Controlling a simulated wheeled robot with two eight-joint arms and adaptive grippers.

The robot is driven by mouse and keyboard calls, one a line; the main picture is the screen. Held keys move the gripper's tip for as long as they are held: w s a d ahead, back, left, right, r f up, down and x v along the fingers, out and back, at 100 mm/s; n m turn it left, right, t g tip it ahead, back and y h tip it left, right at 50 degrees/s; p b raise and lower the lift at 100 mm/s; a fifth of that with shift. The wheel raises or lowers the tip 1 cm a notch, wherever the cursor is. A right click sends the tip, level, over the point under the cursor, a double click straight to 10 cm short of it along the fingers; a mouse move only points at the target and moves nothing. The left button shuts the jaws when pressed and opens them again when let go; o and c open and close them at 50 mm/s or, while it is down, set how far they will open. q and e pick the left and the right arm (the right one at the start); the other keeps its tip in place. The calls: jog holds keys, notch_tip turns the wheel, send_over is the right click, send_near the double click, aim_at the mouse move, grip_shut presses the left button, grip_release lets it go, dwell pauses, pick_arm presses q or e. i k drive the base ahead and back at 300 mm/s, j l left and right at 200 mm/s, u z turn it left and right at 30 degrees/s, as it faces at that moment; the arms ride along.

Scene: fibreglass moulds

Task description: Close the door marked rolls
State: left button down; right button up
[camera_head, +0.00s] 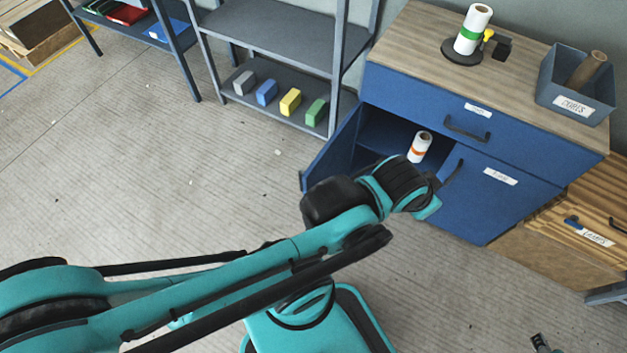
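A blue cabinet (535,160) with a wood-look top stands at the right. Its left door (330,150) stands open, swung out to the left; any label on it is not visible. The open compartment holds a white roll with an orange band (419,147). The right door (490,205) is shut and bears a label too small to read. My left arm reaches in front of the opening, its wrist between the open door and the right door. The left gripper's fingers are hidden behind or blurred into the dark wrist. A small dark part at the bottom right edge may be my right gripper.
A green-banded roll on a dark stand (468,40) and a blue-grey bin (580,100) holding a brown tube stand on the cabinet top. A grey shelf with several coloured blocks (290,102) is at the back. A wooden drawer unit (560,250) is right. The floor at left is clear.

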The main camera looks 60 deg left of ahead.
aim_at(334, 158)
jog(key=k+j, duration=0.75)
jog(key=j, duration=0.95)
jog(key=i+j, duration=0.15)
jog(key=j, duration=0.6)
jog(key=i+j, duration=0.15)
jog(key=j, duration=0.15)
jog(key=i+j, duration=0.1)
jog(key=j, duration=0.2)
jog(key=k+z, duration=0.2)
jog(key=k, duration=0.2)
